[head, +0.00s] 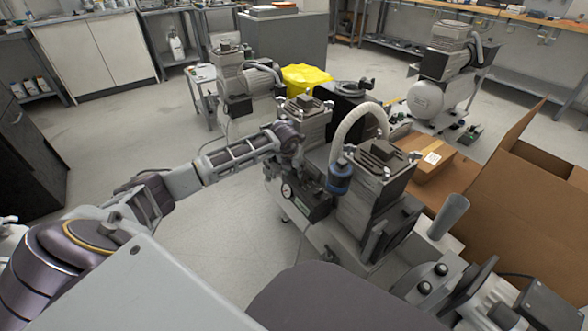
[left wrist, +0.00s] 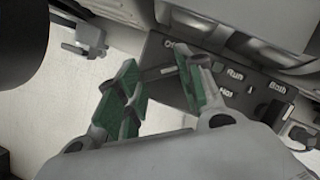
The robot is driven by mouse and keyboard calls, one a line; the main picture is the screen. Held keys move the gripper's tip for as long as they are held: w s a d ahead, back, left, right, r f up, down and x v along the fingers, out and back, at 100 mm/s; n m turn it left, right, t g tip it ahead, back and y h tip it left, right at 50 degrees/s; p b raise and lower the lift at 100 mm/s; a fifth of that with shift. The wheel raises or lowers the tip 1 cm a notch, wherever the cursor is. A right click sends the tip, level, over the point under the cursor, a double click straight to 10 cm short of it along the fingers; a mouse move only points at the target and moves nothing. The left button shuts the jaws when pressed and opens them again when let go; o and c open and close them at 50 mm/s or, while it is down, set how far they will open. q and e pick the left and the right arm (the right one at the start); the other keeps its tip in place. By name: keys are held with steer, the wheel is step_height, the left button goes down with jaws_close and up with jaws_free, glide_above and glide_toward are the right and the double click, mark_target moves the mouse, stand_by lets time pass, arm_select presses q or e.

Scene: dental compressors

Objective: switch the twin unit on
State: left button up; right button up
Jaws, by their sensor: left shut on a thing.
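The twin unit (head: 375,195) stands in the middle of the head view, with two grey pump heads, a pale curved hose and a small gauge on its near side. Its dark control panel (left wrist: 275,88) shows in the left wrist view with white lettering, including "Run" and "Both". My left gripper (head: 290,150) is at the unit's left side. In the left wrist view its green-padded fingers (left wrist: 162,88) are in front of the panel, either side of a thin light switch lever (left wrist: 157,73). The fingers partly hide the panel, and the lever's exact setting is unclear. My right gripper is not seen.
An open cardboard box (head: 500,200) and a smaller closed carton (head: 425,160) are right of the unit. Another compressor (head: 245,85) stands behind left, near a yellow bin (head: 305,76). A compressor with a white tank (head: 430,100) stands at back right. Floor at left is clear.

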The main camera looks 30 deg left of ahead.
arm_select(q)
steer(key=shift+a+m+h+p, duration=0.15)
steer(key=shift+m+h+p, duration=0.2)
steer(key=shift+m, duration=0.65)
steer(key=shift+a+m+h+p, duration=0.1)
steer(key=shift+m+h+p, duration=0.25)
steer(key=shift+m, duration=0.65)
steer(key=shift+m+h, duration=0.4)
steer(key=shift+m, duration=0.4)
steer(key=shift+a+m+h, duration=0.1)
steer(key=shift+m+h, duration=0.2)
steer(key=shift+m, duration=0.5)
steer(key=o, duration=1)
